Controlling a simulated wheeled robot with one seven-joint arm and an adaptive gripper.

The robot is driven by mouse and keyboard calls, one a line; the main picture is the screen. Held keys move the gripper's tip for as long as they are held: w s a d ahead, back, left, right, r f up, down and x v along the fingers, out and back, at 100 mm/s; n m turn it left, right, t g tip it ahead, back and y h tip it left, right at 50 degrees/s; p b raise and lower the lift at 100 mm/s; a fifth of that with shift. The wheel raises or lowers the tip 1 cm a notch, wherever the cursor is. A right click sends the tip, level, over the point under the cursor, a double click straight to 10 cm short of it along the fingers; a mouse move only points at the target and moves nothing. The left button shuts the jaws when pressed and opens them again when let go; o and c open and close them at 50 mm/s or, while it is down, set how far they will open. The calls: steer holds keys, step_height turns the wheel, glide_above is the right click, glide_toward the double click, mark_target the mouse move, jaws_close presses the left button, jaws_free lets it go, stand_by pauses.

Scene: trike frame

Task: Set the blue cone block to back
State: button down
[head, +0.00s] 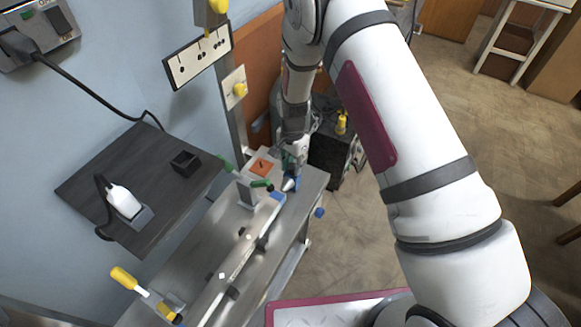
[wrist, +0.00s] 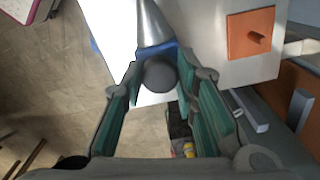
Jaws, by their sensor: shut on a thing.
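The blue cone block (head: 292,186) is at the far end of the metal bench, with a grey cone pointing along the bench. In the wrist view its grey metal cone (wrist: 151,24), a blue band (wrist: 156,52) and a round dark knob (wrist: 159,75) show. My gripper (head: 293,165) is over the far end of the bench. In the wrist view the green-padded fingers of my gripper (wrist: 160,90) stand on both sides of the knob and are shut on the block. The exact contact is partly hidden.
The bench (head: 205,260) carries a long pale rod (head: 238,262), green levers (head: 262,183) and a yellow-handled lever (head: 122,277). An orange plate (head: 262,167) is beside my gripper. A dark shelf (head: 150,165) is at left. Open floor (head: 350,235) lies right of the bench.

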steer(key=c, duration=1.3)
jaws_free()
steer(key=shift+w+d, duration=0.2)
steer(key=shift+w, duration=0.1)
steer(key=shift+s, duration=0.1)
step_height(320, 180, up, 12)
